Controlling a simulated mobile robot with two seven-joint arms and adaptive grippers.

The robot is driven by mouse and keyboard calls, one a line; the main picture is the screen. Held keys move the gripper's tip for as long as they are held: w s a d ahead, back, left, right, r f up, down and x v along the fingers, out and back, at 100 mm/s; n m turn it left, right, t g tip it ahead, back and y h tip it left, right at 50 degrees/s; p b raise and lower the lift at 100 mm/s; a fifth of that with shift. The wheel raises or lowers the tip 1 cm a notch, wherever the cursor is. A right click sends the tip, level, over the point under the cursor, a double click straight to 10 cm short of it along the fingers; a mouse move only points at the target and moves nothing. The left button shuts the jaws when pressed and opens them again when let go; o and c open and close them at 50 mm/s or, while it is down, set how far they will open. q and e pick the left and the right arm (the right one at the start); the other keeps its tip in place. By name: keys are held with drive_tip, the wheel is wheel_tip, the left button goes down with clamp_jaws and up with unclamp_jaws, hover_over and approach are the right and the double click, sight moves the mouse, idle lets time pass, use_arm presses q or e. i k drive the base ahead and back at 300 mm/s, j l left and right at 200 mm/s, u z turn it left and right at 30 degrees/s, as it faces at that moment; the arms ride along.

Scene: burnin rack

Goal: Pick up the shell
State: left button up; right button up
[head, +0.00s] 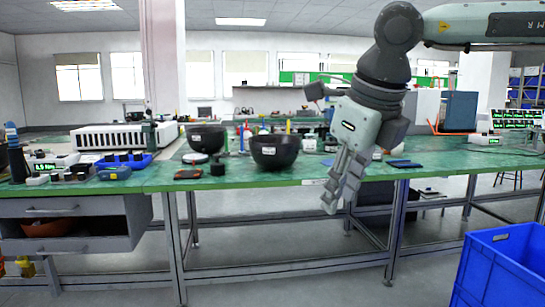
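A dark, bowl-shaped shell (275,152) with a small white label sits on the green bench top (240,183), near its front edge at mid-picture. A second similar dark shell (207,139) stands behind it to the left. My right gripper (331,206) hangs fingers down in front of the bench edge, to the right of the nearer shell and apart from it. Its fingers overlap in this view, so their opening is unclear. No shell shows between them. My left gripper is not in view.
A white ribbed unit (115,138) and a blue tray (123,160) stand on the bench at left. A black cylinder (217,166) and a flat dark round piece (188,173) lie left of the nearer shell. A blue crate (500,270) stands at lower right.

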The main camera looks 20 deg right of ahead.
sight(270, 151)
drive_tip(key=i+l, duration=0.1)
drive_tip(key=i, duration=0.55)
drive_tip(key=i+l, duration=0.15)
drive_tip(key=i, duration=0.5)
drive_tip(key=i+l, duration=0.1)
drive_tip(key=i, duration=0.55)
